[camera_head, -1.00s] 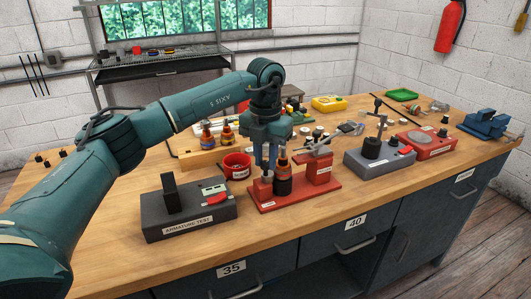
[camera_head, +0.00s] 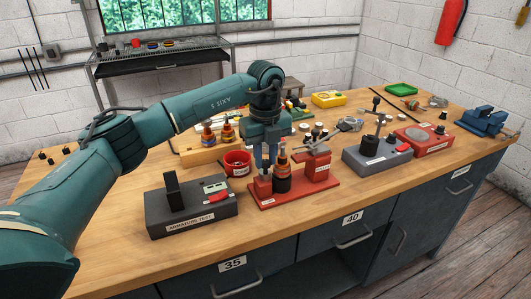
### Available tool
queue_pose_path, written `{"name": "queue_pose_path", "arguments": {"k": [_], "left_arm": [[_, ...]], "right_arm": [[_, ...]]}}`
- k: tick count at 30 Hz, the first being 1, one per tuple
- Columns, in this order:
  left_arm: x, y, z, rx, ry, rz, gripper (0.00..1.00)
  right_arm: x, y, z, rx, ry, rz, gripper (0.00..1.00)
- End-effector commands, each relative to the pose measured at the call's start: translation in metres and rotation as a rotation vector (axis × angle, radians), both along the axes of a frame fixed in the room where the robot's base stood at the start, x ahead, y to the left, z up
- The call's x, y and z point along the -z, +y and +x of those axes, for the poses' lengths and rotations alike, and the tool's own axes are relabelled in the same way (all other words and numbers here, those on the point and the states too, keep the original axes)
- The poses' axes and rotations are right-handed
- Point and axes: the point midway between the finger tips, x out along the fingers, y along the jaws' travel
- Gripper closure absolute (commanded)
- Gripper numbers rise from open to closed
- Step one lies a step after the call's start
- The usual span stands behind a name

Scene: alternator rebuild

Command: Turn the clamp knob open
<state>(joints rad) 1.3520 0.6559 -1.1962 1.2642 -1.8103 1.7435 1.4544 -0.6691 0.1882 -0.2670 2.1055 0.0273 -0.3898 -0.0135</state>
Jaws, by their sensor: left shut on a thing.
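A red fixture (camera_head: 330,186) stands on the workbench near its front edge. A dark cylinder with an orange-copper top (camera_head: 282,178) stands upright on it. A red block with a grey plate on top (camera_head: 317,166) is at its right end. My left gripper (camera_head: 264,168) points down over the fixture's left part, just left of the cylinder. Its fingers are shut on a small upright part, which looks like the clamp knob (camera_head: 264,186). The fingers hide most of this knob, so its turn position cannot be read. My right gripper is not in view.
A dark armature test box (camera_head: 190,222) is front left and a red cup (camera_head: 237,163) is behind the fixture. A grey fixture (camera_head: 365,164), a red device (camera_head: 424,140) and a blue vise (camera_head: 484,121) stand to the right.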

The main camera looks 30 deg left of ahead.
Motion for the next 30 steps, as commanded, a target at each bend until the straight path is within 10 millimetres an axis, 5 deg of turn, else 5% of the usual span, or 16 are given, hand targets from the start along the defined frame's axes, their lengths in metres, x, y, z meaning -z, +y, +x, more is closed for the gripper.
{"name": "queue_pose_path", "arguments": {"k": [12,29,30], "left_arm": [[-0.0018,0.0008,0.0012,-0.188,-0.006,0.001,1.0],[-0.0017,0.0011,0.0012,-0.213,-0.006,0.001,1.0],[-0.0017,0.0011,0.0012,-0.213,-0.006,0.001,0.74]], "right_arm": [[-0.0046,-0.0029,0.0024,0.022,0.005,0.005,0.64],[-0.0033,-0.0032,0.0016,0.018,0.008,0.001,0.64],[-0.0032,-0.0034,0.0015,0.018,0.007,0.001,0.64]]}}
